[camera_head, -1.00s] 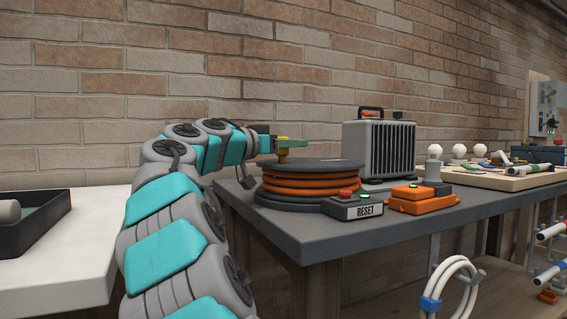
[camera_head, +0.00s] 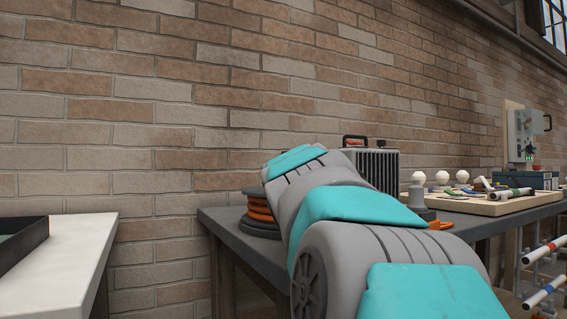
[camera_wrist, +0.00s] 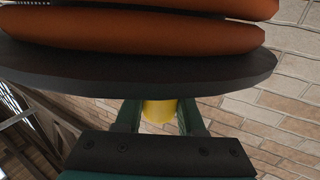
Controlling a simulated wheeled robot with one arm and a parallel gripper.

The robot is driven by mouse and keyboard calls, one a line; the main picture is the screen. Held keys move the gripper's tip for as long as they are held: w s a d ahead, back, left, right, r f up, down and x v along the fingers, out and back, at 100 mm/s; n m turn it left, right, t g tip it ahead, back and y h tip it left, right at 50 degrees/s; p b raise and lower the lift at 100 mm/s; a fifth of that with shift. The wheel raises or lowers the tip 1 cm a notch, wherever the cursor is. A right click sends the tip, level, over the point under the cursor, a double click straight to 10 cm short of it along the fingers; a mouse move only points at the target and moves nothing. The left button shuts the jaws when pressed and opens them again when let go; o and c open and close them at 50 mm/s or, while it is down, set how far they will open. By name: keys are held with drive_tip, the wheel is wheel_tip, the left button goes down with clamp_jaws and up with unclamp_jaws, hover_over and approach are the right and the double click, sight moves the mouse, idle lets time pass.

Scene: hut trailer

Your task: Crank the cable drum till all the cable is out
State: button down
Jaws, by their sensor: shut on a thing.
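The cable drum (camera_head: 259,212) stands on the grey bench, with orange cable wound between its dark flanges. In the head view my arm hides most of it. In the wrist view orange cable (camera_wrist: 160,32) fills the top, and a dark flange (camera_wrist: 150,75) crosses below it. My gripper (camera_wrist: 159,116) is shut on the yellow crank knob (camera_wrist: 159,110), beside the flange edge. My gripper is hidden behind my arm in the head view. The reset box is hidden there too.
The grey bench (camera_head: 225,222) runs along the brick wall. A ribbed grey heater (camera_head: 378,170) stands behind my arm. A wooden board (camera_head: 480,206) with bulbs and tubes lies to the right. A white table (camera_head: 75,255) with a dark tray (camera_head: 22,245) is at the left.

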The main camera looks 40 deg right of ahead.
drive_tip(key=shift+s+d+r+n+t+y+p, duration=0.1)
drive_tip(key=shift+s+r+n+t+y+p, duration=0.1)
drive_tip(key=shift+n+t+y+p, duration=0.35)
drive_tip(key=shift+s+r+n+t+y+p, duration=0.15)
drive_tip(key=shift+n+t+y+p, duration=0.15)
drive_tip(key=shift+y+p, duration=0.35)
drive_tip(key=shift+s+d+f+n+t+y+p, duration=0.2)
drive_tip(key=shift+n+t+y+p, duration=0.2)
drive_tip(key=shift+p, duration=0.25)
drive_tip(key=c, duration=0.5)
unclamp_jaws()
drive_tip(key=shift+f, duration=0.1)
drive_tip(key=shift+b+v, duration=0.35)
drive_tip(key=shift+v, duration=3.55)
drive_tip(key=shift+c, duration=0.2)
